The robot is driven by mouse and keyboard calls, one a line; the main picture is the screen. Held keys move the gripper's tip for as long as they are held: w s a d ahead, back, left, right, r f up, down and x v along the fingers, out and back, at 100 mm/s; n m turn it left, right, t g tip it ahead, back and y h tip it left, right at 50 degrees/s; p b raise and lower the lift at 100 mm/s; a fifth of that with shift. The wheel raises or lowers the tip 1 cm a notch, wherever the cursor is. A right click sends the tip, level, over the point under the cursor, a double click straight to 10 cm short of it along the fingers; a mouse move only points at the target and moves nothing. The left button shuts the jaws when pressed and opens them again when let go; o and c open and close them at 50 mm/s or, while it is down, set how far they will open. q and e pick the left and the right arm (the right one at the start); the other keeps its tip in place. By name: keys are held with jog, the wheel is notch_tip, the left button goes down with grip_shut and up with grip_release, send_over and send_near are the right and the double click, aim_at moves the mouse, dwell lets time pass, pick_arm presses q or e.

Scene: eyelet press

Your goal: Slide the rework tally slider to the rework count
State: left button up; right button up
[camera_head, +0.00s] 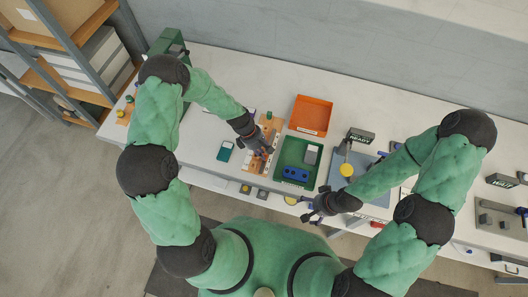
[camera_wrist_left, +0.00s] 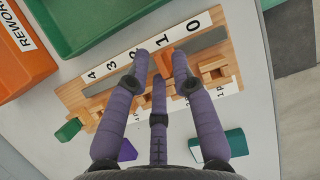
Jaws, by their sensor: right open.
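The rework tally is a wooden board (camera_wrist_left: 75,97) with a grey slot and a printed strip numbered 4 to 0, seen in the left wrist view. In the head view my left gripper (camera_head: 262,151) hides part of the board (camera_head: 274,124). The orange rework tray (camera_head: 311,114) looks empty. My right gripper (camera_head: 314,212) is open and empty at the table's front edge.
A green tray (camera_head: 284,169) beside the board holds a blue part and a grey part. A teal device (camera_head: 225,151) lies left of the board. A press with a READY display (camera_head: 360,135) stands right of the trays. The table's back strip is clear.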

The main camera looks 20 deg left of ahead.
pick_arm(q)
jog(key=shift+w+d+f, duration=0.1)
jog(key=shift+d+f, duration=0.05)
jog(key=shift+f, duration=0.25)
jog(key=shift+c, duration=0.4)
grip_shut()
jog(key=s, duration=0.4)
jog(key=shift+s+p, duration=0.3)
jog(key=shift+p, duration=0.05)
jog(key=shift+o, duration=0.4)
grip_release()
jog(key=shift+s, duration=0.1)
jog(key=v, duration=1.2)
